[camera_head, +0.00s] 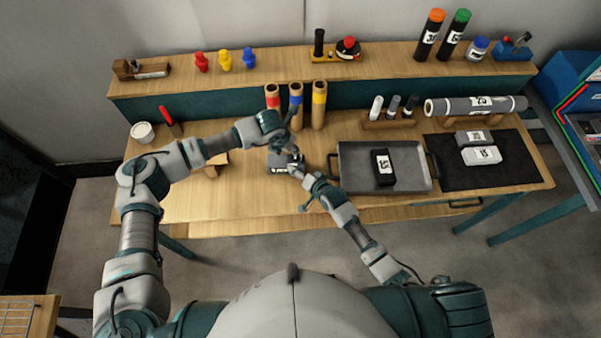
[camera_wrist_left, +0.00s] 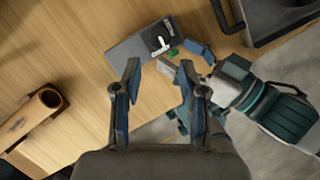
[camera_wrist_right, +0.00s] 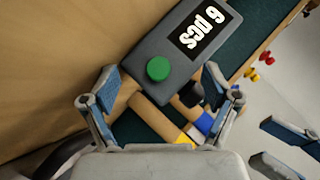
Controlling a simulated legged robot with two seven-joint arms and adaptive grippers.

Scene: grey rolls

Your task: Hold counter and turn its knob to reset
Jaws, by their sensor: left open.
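The counter is a dark grey box (camera_head: 279,163) near the table's front edge. In the right wrist view the counter (camera_wrist_right: 170,40) shows a "6 pcs" display and a green button (camera_wrist_right: 158,68). A dark round knob (camera_wrist_right: 190,94) sticks out at its side, partly behind a finger. My right gripper (camera_head: 297,169) is at the counter's right end; in its wrist view the fingers (camera_wrist_right: 160,90) are spread, with the counter's end ahead of them. My left gripper (camera_wrist_left: 155,80) is open and empty, above and short of the counter (camera_wrist_left: 140,45).
A grey tray (camera_head: 412,151) with a black box (camera_head: 384,168) stands right of the counter. Red, blue and yellow-banded tubes (camera_head: 296,104) stand behind it. A wooden holder (camera_wrist_left: 48,98) lies to the left. The front left table top is clear.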

